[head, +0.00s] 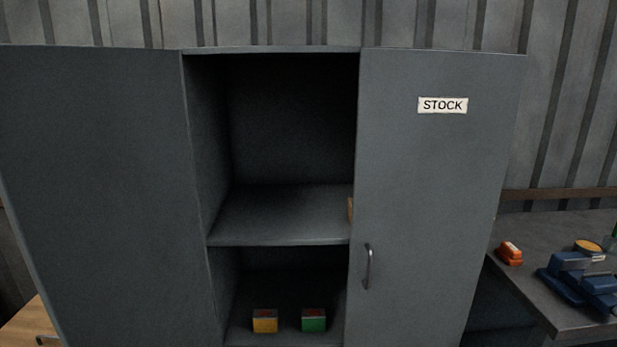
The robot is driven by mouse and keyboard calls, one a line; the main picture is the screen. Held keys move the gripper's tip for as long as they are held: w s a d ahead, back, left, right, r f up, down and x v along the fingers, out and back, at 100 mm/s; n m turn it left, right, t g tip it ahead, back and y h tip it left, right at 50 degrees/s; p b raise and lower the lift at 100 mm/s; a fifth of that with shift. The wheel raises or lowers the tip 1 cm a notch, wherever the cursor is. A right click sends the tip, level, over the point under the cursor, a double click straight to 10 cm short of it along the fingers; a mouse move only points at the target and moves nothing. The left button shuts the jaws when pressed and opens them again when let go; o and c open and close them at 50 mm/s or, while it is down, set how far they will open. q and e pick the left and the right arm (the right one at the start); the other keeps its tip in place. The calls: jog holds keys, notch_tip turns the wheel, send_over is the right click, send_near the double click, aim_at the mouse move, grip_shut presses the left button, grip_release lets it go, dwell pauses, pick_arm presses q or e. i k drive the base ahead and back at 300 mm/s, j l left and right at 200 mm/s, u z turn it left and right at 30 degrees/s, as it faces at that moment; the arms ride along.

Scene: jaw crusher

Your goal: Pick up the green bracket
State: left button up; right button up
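A small green block-like item (313,321) with some red on its top sits on the lower shelf of the grey cabinet (270,50). I cannot tell from here whether it is a bracket or a box. A yellow item (265,321) of similar size, also with red on top, sits to its left with a gap between them. Another green thing (613,238) is cut off by the right edge of the view, above the bench. Neither of my grippers is in view.
The cabinet's left door (100,190) stands open. The right door (440,190), with a STOCK label and a handle (368,266), hides part of the interior. A bench (540,225) at the right holds an orange item (510,253) and a blue vise-like tool (575,280).

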aim_at(314, 319)
jog(key=i+j+z, duration=0.1)
jog(key=j+z, duration=0.35)
jog(key=j, duration=1)
jog(key=k+j+z, duration=0.1)
jog(key=j+z, duration=0.4)
jog(key=j, duration=0.95)
jog(key=l+u, duration=0.2)
jog(key=l, duration=0.35)
jog(key=i+l+u, duration=0.15)
jog(key=l, duration=0.35)
jog(key=l+u, duration=0.15)
jog(key=l, duration=0.3)
